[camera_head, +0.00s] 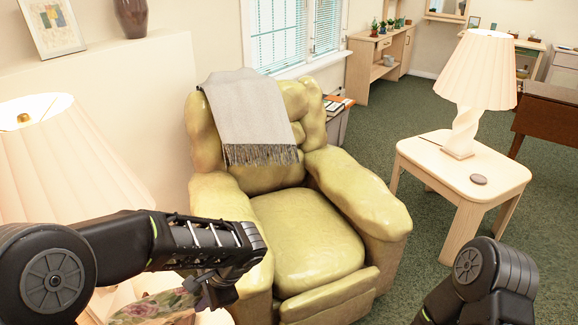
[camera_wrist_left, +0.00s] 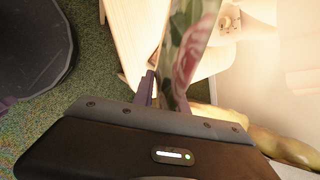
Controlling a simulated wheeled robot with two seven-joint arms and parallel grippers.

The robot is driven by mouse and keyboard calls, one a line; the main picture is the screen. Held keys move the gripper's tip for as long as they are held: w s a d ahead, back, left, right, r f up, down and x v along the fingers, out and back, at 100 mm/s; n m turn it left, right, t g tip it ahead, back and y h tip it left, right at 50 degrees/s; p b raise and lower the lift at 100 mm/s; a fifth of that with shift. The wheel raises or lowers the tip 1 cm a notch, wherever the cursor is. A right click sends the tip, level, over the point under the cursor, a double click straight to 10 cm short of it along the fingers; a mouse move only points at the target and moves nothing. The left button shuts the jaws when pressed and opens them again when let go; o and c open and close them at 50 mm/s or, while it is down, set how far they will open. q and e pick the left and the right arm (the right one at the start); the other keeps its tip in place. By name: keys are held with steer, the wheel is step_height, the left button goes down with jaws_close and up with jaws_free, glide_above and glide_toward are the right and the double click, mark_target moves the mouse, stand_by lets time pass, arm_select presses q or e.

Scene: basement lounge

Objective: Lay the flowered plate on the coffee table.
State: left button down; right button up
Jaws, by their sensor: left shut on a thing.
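The flowered plate (camera_head: 158,308), with pink flowers and green leaves, shows at the bottom left of the head view, partly cut off by the frame edge. My left gripper (camera_head: 212,294) is shut on its edge. In the left wrist view the plate (camera_wrist_left: 190,48) stands edge-up between the fingers (camera_wrist_left: 164,92), tilted steeply to the camera. A pale wooden table (camera_wrist_left: 128,35) lies beyond it there; I cannot tell whether this is the coffee table. My right arm shows at the bottom right of the head view, but its gripper is out of frame.
A green armchair (camera_head: 305,240) with a grey throw (camera_head: 245,115) stands ahead. A pale lamp (camera_head: 60,160) is close at left. At right, a wooden table (camera_head: 432,156) bears a lamp (camera_head: 480,70) and a small dark disc (camera_head: 478,180).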

stand_by(0.3)
arm_select(q)
steer(key=shift+s+a+r+n, duration=0.15)
steer(key=shift+s+a+n, duration=0.1)
steer(key=shift+n, duration=0.35)
steer(key=shift+s+a+n+g, duration=0.1)
steer(key=shift+a+n+g, duration=0.2)
steer(key=shift+n+g, duration=0.8)
steer(key=shift+n, duration=0.4)
steer(key=shift+n+g, duration=0.3)
steer(key=shift+n, duration=0.2)
steer(key=shift+w+d, duration=0.25)
steer(key=shift+w, duration=0.1)
steer(key=shift+d, duration=0.25)
